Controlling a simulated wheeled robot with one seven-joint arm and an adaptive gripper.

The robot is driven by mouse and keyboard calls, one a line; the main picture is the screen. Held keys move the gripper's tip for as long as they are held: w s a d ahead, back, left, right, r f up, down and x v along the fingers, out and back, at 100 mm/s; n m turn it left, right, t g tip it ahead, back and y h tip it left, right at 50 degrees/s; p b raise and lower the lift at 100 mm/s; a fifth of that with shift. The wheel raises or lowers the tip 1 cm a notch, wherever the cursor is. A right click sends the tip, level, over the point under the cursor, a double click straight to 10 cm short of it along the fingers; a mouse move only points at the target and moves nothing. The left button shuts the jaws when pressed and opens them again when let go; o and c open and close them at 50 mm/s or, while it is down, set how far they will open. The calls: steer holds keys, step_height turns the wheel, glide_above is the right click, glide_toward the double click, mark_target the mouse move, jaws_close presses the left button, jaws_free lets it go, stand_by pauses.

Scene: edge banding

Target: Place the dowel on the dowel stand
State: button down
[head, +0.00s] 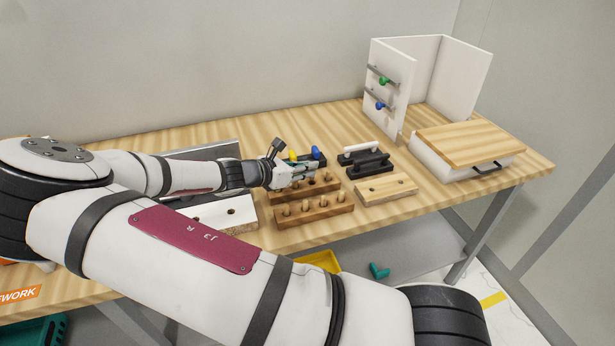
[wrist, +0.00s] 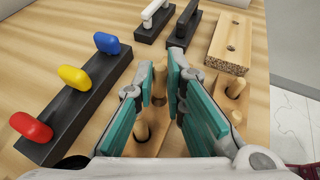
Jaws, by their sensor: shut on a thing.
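My gripper (wrist: 162,80) has teal pads and points down over the rear wooden dowel stand (head: 276,198). It is shut on a light wooden dowel (wrist: 160,72), which shows between the fingertips in the wrist view. Another dowel (wrist: 142,126) stands in the same stand beside the left finger. The front wooden stand (head: 313,217) holds several short upright dowels, two of which show to the right of the fingers in the wrist view (wrist: 237,88).
A black rack with red, yellow (wrist: 73,77) and blue (wrist: 106,43) knobs lies behind the stands. Black and white handles (head: 360,149) and a pale block with two holes (head: 386,190) lie to the right. A white cabinet (head: 383,92) and lidded box (head: 468,148) stand farther right.

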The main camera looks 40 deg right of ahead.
mark_target(307, 186)
steer(key=shift+d, duration=0.2)
steer(key=shift+f, duration=1.8)
steer(key=c, duration=1.6)
jaws_free()
steer(key=shift+c, duration=0.2)
